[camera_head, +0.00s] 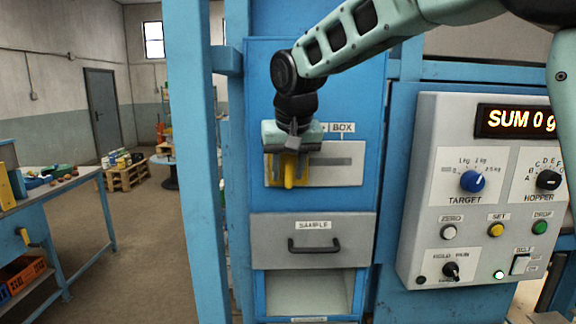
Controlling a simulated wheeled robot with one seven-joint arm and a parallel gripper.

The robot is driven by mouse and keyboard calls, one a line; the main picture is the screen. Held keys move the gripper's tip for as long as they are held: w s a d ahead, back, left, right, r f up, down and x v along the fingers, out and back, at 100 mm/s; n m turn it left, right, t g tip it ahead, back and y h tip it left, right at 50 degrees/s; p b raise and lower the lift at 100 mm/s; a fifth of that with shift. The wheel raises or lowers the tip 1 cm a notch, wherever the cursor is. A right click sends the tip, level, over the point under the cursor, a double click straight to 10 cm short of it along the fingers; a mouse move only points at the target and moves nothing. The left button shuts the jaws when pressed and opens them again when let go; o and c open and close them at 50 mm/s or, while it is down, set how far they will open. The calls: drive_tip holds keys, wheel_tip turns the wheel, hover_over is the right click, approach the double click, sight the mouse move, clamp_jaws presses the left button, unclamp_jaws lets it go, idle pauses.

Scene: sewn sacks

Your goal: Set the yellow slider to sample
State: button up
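The yellow slider (289,174) is at the left end of a grey slotted plate (345,174) on the blue cabinet. The slot runs to the right, where a BOX label (342,127) sits above the plate. Any label over the left end is hidden behind my gripper. My gripper (291,155) is in front of the slider and covers its upper part. Its fingers are hard to make out, so I cannot tell whether they touch or grip the slider.
A grey drawer (270,243) labelled SAMPLE, with a dark handle (314,246), is below the plate, above an open bay (308,292). A control panel (430,180) with knobs and buttons stands right; its display (520,120) reads SUM 0 g. Open floor (150,240) lies left.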

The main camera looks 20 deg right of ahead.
clamp_jaws()
drive_tip(key=d, duration=0.2)
drive_tip(key=s+d+b, duration=0.1)
drive_tip(key=d, duration=0.1)
drive_tip(key=d+b, duration=0.1)
drive_tip(key=shift+s+d, duration=0.4)
unclamp_jaws()
drive_tip(key=shift+r, duration=0.1)
drive_tip(key=b+v, duration=0.3)
drive_tip(key=v, duration=1.4)
drive_tip(key=shift+s, duration=0.15)
